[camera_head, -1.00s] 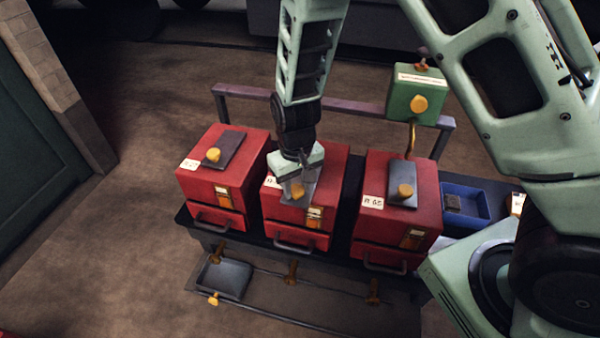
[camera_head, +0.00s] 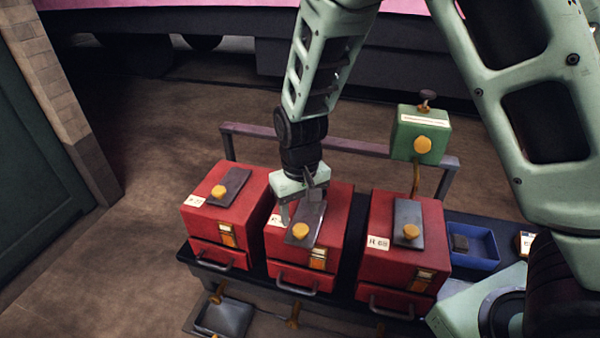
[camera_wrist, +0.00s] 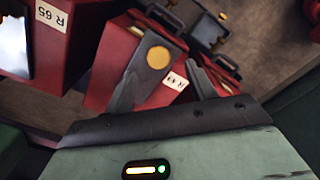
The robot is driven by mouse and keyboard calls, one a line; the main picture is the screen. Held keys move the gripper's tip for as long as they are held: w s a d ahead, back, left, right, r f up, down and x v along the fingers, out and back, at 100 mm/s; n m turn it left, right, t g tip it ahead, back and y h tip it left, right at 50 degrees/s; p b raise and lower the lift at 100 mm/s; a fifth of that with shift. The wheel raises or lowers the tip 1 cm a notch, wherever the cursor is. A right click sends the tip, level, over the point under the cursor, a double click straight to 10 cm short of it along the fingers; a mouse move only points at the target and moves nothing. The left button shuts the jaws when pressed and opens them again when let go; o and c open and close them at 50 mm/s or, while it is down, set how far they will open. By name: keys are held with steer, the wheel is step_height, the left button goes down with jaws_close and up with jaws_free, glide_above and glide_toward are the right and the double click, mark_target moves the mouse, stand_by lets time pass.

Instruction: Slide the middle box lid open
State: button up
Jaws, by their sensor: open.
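The middle red box (camera_head: 274,243) stands between two similar boxes. Its dark grey lid (camera_head: 318,211) lies on top, with a round yellow knob (camera_head: 300,231) near the front end. The lid's front end reaches close to the box's front edge. I cannot tell if any opening shows behind it. My gripper (camera_head: 300,208) is over the rear part of the lid, behind the knob, open and holding nothing. In the wrist view the knob (camera_wrist: 156,57) shows beyond and between my spread fingers (camera_wrist: 162,85). Whether a finger touches the lid is unclear.
The left red box (camera_head: 205,221) and right red box (camera_head: 378,262) have closed-looking lids with knobs. A green box (camera_head: 408,140) on a post stands behind the right one. A blue tray (camera_head: 484,246) lies to the right. A rail (camera_head: 350,145) runs behind.

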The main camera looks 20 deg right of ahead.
step_height(320, 180, up, 12)
stand_by(0.3)
stand_by(0.3)
steer(key=s+a+n, duration=0.2)
steer(key=s+n, duration=0.4)
steer(key=s, duration=1.5)
steer(key=shift+s+a+r+y, duration=0.25)
steer(key=shift+r+y, duration=0.05)
steer(key=shift+r, duration=0.15)
